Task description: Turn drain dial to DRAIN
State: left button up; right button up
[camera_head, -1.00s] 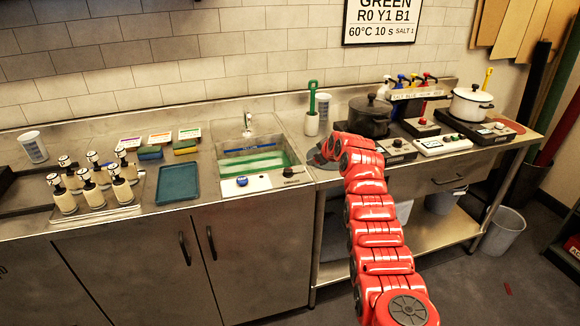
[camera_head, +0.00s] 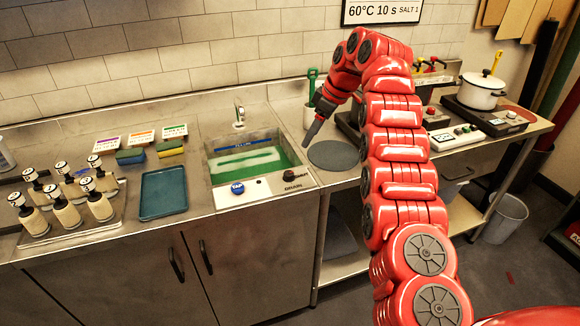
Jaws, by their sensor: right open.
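The dark drain dial (camera_head: 293,175) sits on the sink's front ledge at the right, above the small DRAIN label (camera_head: 294,187). Its exact setting is too small to read. The sink (camera_head: 250,158) holds green liquid. My right gripper (camera_head: 312,138) is up and to the right of the dial, above the counter beside the sink's right edge. It points down and to the left, is apart from the dial and holds nothing that I can see. My left gripper is out of view.
A blue TAP knob (camera_head: 237,188) sits on a white plate left of the dial. A round grey mat (camera_head: 333,155) lies right of the sink. A green-handled tool (camera_head: 312,82) stands behind my gripper. A blue tray (camera_head: 164,193) and several pump bottles (camera_head: 64,210) are at left.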

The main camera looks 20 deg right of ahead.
aim_at(289, 173)
jog(key=p+x, duration=0.2)
jog(key=x, duration=1.1)
jog(key=shift+w+a+f+p, duration=0.1)
jog(key=shift+w+a+p, duration=0.1)
jog(key=shift+p, duration=0.1)
jog(key=shift+w+f, duration=0.2)
jog(key=shift+f, duration=0.15)
jog(key=shift+x, duration=0.95)
grip_shut()
